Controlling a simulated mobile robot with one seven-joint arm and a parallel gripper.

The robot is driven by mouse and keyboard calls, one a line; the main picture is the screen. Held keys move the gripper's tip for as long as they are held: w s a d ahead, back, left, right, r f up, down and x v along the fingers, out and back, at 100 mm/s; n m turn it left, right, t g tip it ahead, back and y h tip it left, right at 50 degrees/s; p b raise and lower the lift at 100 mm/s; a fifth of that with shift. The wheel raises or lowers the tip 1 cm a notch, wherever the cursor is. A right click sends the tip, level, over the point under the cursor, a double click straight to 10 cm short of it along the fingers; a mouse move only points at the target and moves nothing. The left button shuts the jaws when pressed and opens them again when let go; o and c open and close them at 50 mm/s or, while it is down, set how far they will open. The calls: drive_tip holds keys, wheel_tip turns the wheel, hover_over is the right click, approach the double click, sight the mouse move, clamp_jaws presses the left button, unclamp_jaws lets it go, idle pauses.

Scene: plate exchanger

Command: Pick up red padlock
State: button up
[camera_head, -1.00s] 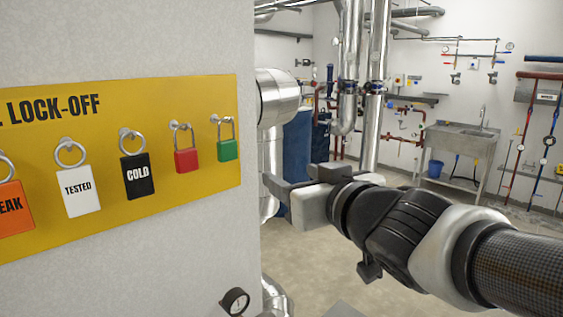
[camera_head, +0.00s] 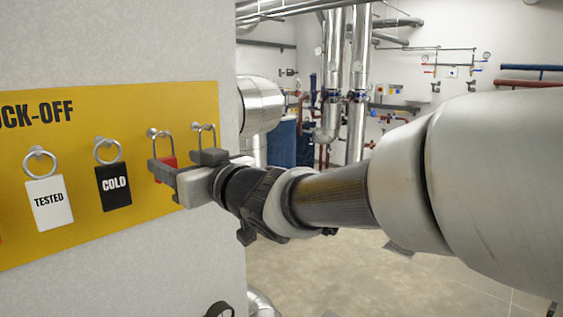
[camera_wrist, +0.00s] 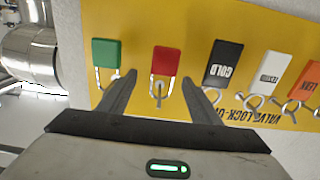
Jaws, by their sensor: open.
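The red padlock (camera_head: 168,161) hangs by its shackle from a hook on the yellow lock-off board (camera_head: 40,228), partly hidden behind my gripper in the head view. In the wrist view the red padlock (camera_wrist: 166,61) appears upside down, between and beyond my two fingers. My gripper (camera_head: 182,162) is open and empty, its fingers pointing at the board, one to each side of the padlock. In the wrist view my gripper (camera_wrist: 161,85) shows its fingers spread, with the padlock's shackle in the gap. I cannot tell whether a finger touches it.
The green padlock (camera_wrist: 106,52) hangs close beside one finger. On the other side hang the black COLD tag (camera_head: 114,186) and the white TESTED tag (camera_head: 49,203). The wall ends right of the board, near a silver pipe (camera_head: 262,104).

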sight(167, 159)
drive_tip(key=shift+s+a+x, duration=0.1)
drive_tip(key=shift+s+x, duration=0.05)
drive_tip(key=shift+x, duration=1.2)
drive_tip(key=shift+s+a+x, duration=0.1)
drive_tip(key=shift+x, duration=1.25)
drive_tip(key=c, duration=1.2)
drive_tip(key=shift+r, duration=0.5)
wheel_tip(167, 159, up, 2)
drive_tip(key=shift+r+p, duration=0.2)
drive_tip(key=shift+p, duration=0.4)
drive_tip(key=shift+p+v, duration=0.45)
drive_tip(key=shift+v, duration=8.6)
drive_tip(key=shift+w+a, duration=0.1)
drive_tip(key=shift+w, duration=0.05)
